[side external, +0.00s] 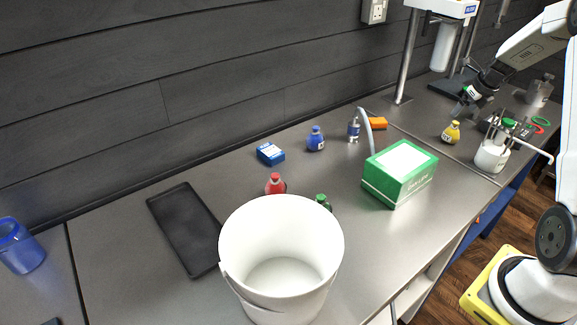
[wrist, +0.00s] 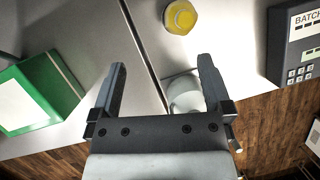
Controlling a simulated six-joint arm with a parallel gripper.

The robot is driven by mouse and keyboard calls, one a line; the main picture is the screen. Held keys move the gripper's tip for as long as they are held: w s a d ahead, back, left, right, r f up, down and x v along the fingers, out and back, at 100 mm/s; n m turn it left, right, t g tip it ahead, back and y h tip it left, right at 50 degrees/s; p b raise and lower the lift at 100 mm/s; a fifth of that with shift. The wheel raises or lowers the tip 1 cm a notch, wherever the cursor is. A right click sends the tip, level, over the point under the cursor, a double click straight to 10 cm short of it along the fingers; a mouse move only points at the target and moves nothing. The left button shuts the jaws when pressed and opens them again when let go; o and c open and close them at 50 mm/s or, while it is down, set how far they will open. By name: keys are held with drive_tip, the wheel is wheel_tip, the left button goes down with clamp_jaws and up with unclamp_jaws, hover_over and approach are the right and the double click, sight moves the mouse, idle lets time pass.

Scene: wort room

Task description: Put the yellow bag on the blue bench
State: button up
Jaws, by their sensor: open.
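My gripper (side external: 463,103) is above and slightly right of the bag in the side view. In the wrist view my gripper (wrist: 161,62) has its two fingers wide apart with nothing held. A blue panel (side external: 505,205) shows below the counter's front edge; I cannot tell whether it is the blue bench.
A white pot (side external: 491,158) with tools stands close right of the bag. A green box (side external: 400,173), white bucket (side external: 281,245), black tray (side external: 187,228) and several small bottles stand farther left. A keypad device (wrist: 297,45) shows at right in the wrist view.

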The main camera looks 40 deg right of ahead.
drive_tip(key=w+a+n, duration=0.1)
drive_tip(key=a+n, duration=0.5)
drive_tip(key=a, duration=0.2)
drive_tip(key=w+a+n, duration=0.1)
drive_tip(key=a+n, duration=0.4)
drive_tip(key=a, duration=0.3)
drive_tip(key=w+a+n+g+y, duration=0.1)
drive_tip(key=a+n, duration=0.5)
drive_tip(key=a, duration=0.1)
drive_tip(key=shift+w+a+n, duration=0.2)
drive_tip(key=shift+a+n, duration=0.1)
drive_tip(key=shift+a, duration=0.1)
drive_tip(key=s+a+n, duration=0.1)
drive_tip(key=a+n, duration=0.2)
drive_tip(key=s+a+n, duration=0.1)
drive_tip(key=a+n, duration=0.2)
drive_tip(key=a, duration=0.1)
drive_tip(key=s+a+n, duration=0.1)
drive_tip(key=a+n, duration=0.2)
drive_tip(key=shift+s+a+f+n, duration=0.3)
drive_tip(key=shift+s+a, duration=0.1)
drive_tip(key=s+a+f+n, duration=0.1)
drive_tip(key=s+a+n, duration=0.6)
drive_tip(key=a+n, duration=0.2)
drive_tip(key=shift+s+f+n+g+y, duration=0.25)
drive_tip(key=shift+s+n+g+y, duration=0.1)
drive_tip(key=shift+n, duration=0.75)
